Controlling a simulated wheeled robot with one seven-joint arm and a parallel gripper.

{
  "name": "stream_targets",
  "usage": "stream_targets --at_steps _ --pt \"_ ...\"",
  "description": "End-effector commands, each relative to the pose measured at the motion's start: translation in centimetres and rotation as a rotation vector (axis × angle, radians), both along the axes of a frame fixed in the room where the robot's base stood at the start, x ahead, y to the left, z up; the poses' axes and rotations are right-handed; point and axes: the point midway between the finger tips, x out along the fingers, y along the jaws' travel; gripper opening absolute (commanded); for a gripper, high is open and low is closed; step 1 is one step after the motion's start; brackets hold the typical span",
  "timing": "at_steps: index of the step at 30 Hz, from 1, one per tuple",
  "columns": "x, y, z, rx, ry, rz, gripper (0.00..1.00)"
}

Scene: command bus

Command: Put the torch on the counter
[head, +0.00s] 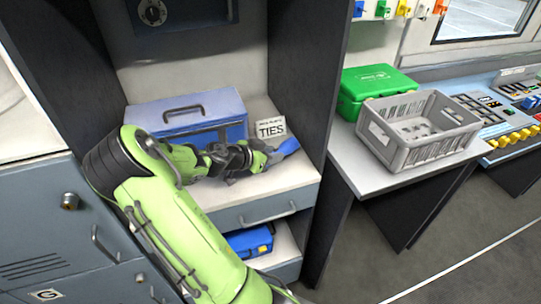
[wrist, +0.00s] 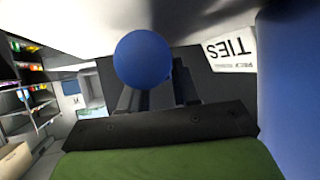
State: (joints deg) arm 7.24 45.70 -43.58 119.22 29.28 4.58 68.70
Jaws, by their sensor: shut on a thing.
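The torch is a blue thing (head: 288,147) at the tip of my gripper (head: 268,152) in the head view. In the wrist view the torch shows as a round blue end (wrist: 143,58) between the dark fingers of my gripper (wrist: 156,88). My gripper is shut on it, inside the cabinet, over the right part of the shelf and in front of the TIES label. The rest of the torch is hidden by the fingers. The light grey counter (head: 352,160) is to the right, beyond the dark cabinet side panel.
A blue toolbox (head: 190,115) and a TIES label (head: 271,129) stand on the shelf. The dark side panel (head: 312,75) separates the shelf from the counter. A green case (head: 372,82) and grey crate (head: 412,148) occupy much of the counter; its front-left strip is bare.

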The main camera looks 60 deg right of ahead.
Motion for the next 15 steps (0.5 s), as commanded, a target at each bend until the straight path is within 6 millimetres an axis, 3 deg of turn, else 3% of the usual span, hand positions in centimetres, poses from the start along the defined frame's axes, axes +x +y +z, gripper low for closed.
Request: stream_targets --at_steps 15 --pt "0.0 0.0 -0.9 -0.002 0.001 0.0 0.0"
